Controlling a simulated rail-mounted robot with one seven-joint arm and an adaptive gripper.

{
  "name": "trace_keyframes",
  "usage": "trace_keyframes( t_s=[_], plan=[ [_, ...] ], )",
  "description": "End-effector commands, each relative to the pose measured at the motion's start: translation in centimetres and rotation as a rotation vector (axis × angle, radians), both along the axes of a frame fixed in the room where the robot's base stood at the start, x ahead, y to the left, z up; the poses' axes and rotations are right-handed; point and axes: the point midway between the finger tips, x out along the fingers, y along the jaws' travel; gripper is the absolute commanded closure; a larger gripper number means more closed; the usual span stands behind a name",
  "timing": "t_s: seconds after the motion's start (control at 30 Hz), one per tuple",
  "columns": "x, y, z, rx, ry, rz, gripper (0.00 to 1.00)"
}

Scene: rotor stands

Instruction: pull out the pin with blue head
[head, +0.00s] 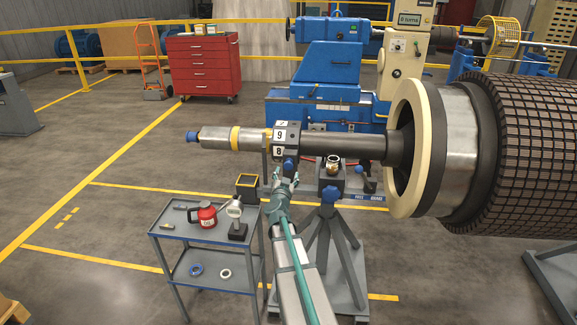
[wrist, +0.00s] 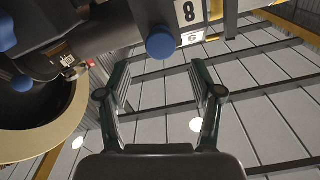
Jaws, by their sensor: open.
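A pin with a round blue head (wrist: 160,42) sticks out of the dark clamp collar on the shaft, just beyond and between my fingertips in the wrist view. In the head view the blue head (head: 290,164) shows under the collar (head: 287,138), which carries white number plates. My gripper (wrist: 161,75) is open and empty, its two fingers spread wide, apart from the pin head. In the head view my gripper (head: 283,182) is just below the pin. The pin's shank is hidden inside the collar.
The stand (head: 329,222) right of my arm has blue knobs (head: 329,195). The large rotor (head: 520,150) with its cream ring (head: 408,205) lies to the right. A grey cart (head: 206,238) with a red can (head: 207,214) stands left of my arm.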

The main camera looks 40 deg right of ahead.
Motion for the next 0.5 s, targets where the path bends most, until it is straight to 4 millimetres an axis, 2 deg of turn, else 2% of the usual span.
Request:
trace_keyframes(
  t_s=[0.03,0.2,0.5],
  plan=[
    [1.0,-0.9,0.1,0.000,0.000,0.000,0.35],
    [3.1,-3.0,0.1,0.001,0.000,0.001,0.35],
    [4.8,-4.8,0.0,0.001,0.000,0.001,0.35]
  ],
)
